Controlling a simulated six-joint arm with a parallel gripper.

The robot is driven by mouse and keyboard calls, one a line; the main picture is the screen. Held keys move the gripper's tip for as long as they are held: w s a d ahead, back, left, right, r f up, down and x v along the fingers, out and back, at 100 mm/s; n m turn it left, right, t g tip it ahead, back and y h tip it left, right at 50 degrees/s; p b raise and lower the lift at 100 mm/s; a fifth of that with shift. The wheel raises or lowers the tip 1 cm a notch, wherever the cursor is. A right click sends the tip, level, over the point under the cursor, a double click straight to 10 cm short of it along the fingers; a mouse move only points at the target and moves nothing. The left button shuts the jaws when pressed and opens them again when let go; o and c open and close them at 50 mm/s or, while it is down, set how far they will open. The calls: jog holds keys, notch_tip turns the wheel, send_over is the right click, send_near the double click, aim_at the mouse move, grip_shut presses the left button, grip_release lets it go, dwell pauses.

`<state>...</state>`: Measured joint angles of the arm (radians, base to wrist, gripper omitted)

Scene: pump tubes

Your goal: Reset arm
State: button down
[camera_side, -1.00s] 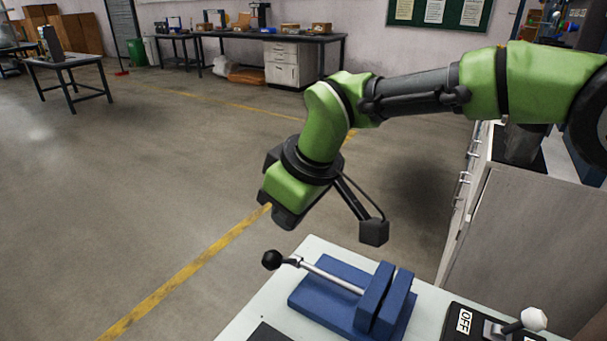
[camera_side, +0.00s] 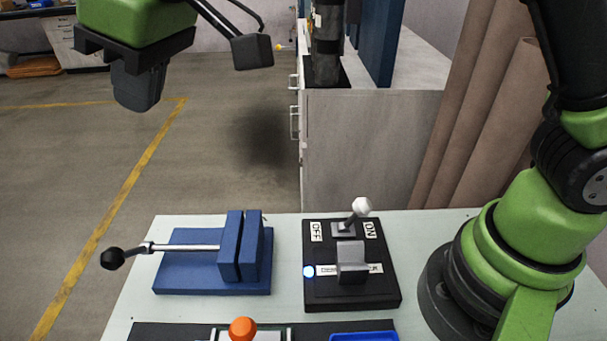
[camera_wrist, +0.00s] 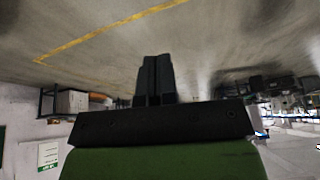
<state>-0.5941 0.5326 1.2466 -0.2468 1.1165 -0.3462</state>
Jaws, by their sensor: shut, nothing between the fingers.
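My gripper (camera_side: 137,104) hangs at the upper left in the side view, in the air over the floor and well above the level of the worktable. In the wrist view its two dark fingers (camera_wrist: 154,62) lie together with nothing between them. My gripper is clear of everything on the table.
The pale worktable (camera_side: 128,305) carries a blue vise (camera_side: 200,285) with a black-knobbed handle. Beside it is a black switch box (camera_side: 320,290); its white-knobbed lever (camera_side: 361,207) leans toward ON and a blue light glows. An orange knob (camera_side: 243,328) and a blue tray (camera_side: 363,337) show in front.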

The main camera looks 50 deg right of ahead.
jog(key=s+d+r+m, duration=0.3)
jog(key=d+r, duration=0.2)
jog(key=d, duration=0.3)
jog(key=s+d+f+m+t, duration=0.1)
jog(key=s+d+m, duration=0.3)
jog(key=s+d, duration=0.2)
jog(key=s+d+f+m+t+h, duration=0.1)
jog(key=s+d+m+t, duration=0.1)
jog(key=s+d+m, duration=0.2)
jog(key=s+d, duration=0.3)
jog(key=s, duration=0.4)
jog(key=shift+d+f+t, duration=0.25)
jog(key=shift+f+t, duration=0.05)
jog(key=shift+f, duration=0.1)
jog(key=shift+s, duration=0.1)
